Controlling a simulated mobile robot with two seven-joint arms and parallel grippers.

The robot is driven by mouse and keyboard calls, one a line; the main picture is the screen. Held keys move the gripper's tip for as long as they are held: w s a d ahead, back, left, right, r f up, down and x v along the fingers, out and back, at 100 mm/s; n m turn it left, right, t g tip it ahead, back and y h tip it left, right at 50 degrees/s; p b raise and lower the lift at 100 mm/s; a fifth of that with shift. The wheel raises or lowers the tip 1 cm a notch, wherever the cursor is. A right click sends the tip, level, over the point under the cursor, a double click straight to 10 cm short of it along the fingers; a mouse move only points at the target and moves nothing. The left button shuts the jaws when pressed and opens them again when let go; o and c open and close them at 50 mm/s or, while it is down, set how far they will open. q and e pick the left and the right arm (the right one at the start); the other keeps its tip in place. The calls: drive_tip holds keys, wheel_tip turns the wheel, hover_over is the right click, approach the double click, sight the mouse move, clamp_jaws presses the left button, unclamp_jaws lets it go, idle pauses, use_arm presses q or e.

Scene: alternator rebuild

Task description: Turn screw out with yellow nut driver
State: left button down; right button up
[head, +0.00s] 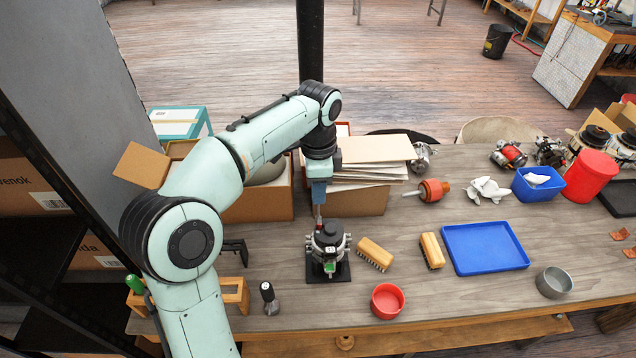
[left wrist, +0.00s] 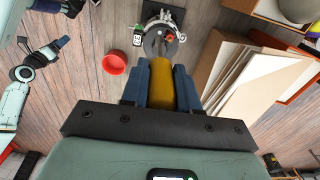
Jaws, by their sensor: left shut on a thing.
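My left gripper (head: 319,200) reaches down over the alternator (head: 328,240), which stands upright on a black base plate (head: 315,277) on the bench. In the left wrist view the gripper (left wrist: 160,88) is shut on the yellow handle of the nut driver (left wrist: 162,80). The driver points at the alternator (left wrist: 158,42), whose round top shows just beyond the handle. The handle hides most of the shaft, and I cannot tell whether the tip touches a screw. The screw itself is not distinct. What looks like my right gripper (left wrist: 54,46) is at the left edge there, too small to read.
A red bowl (head: 387,301) and two brushes (head: 375,254) lie to the right, then a blue tray (head: 485,248). A cardboard box (head: 358,200) with flat sheets stands behind. A wooden tool rack (head: 236,295) and a black-handled tool (head: 269,298) stand left.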

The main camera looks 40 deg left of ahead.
use_arm(q)
drive_tip(key=m+p, duration=0.1)
drive_tip(key=m, duration=0.5)
drive_tip(key=shift+r, duration=0.1)
drive_tip(key=m, duration=0.2)
drive_tip(key=shift+m, duration=0.3)
drive_tip(key=shift+s+m, duration=0.1)
drive_tip(key=shift+m, duration=0.8)
drive_tip(key=m, duration=0.6)
use_arm(e)
drive_tip(key=shift+w+r, duration=0.65)
drive_tip(key=shift+w, duration=0.15)
use_arm(q)
drive_tip(key=shift+f, duration=0.25)
